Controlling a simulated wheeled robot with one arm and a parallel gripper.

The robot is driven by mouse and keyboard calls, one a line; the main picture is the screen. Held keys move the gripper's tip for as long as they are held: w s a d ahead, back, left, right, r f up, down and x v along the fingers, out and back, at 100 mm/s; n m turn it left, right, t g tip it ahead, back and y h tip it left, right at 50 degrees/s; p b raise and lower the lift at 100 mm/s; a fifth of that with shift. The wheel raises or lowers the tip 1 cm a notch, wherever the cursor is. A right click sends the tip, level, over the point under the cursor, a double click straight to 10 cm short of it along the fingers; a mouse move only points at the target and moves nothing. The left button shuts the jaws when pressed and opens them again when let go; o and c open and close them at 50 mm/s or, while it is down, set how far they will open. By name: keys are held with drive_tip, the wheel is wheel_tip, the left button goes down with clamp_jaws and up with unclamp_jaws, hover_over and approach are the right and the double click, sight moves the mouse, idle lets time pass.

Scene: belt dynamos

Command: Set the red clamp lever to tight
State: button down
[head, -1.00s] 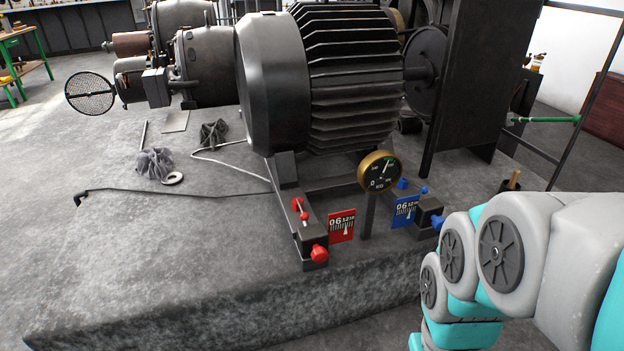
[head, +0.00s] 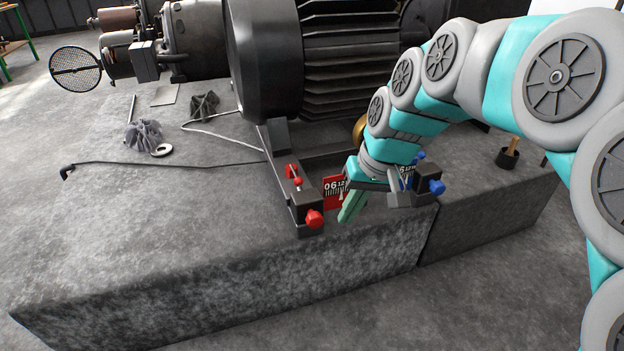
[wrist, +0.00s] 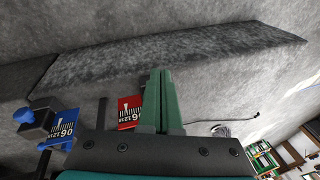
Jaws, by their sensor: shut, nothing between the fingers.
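The red clamp lever (head: 296,178) is a small red-tipped handle on top of the dark rail at the left foot of the motor. A red knob (head: 314,218) sits on the rail's front end. A red scale plate (head: 334,189) stands just right of the rail, and it also shows in the wrist view (wrist: 130,112). My gripper (head: 346,218) is shut and empty, with green fingers pointing down in front of the scale plate, right of the red knob. In the wrist view its fingers (wrist: 160,80) lie together. The red lever is not visible in the wrist view.
A blue knob (head: 437,187) and blue scale plate (head: 407,175) are close to the right of my gripper. The large motor (head: 350,60) stands behind. The stone plinth's front edge lies below.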

sight(295, 173)
drive_tip(key=w+a+f+t+y+b, duration=0.1)
drive_tip(key=w+a+t+y+b, duration=0.1)
drive_tip(key=w, duration=1.7)
drive_tip(key=shift+w+a+f+m+t+b, duration=0.15)
drive_tip(key=shift+w+a+m+t+b, duration=0.2)
drive_tip(key=shift+b, duration=0.55)
drive_tip(key=shift+w+a, duration=0.1)
drive_tip(key=b+x, duration=0.1)
drive_tip(key=x, duration=0.9)
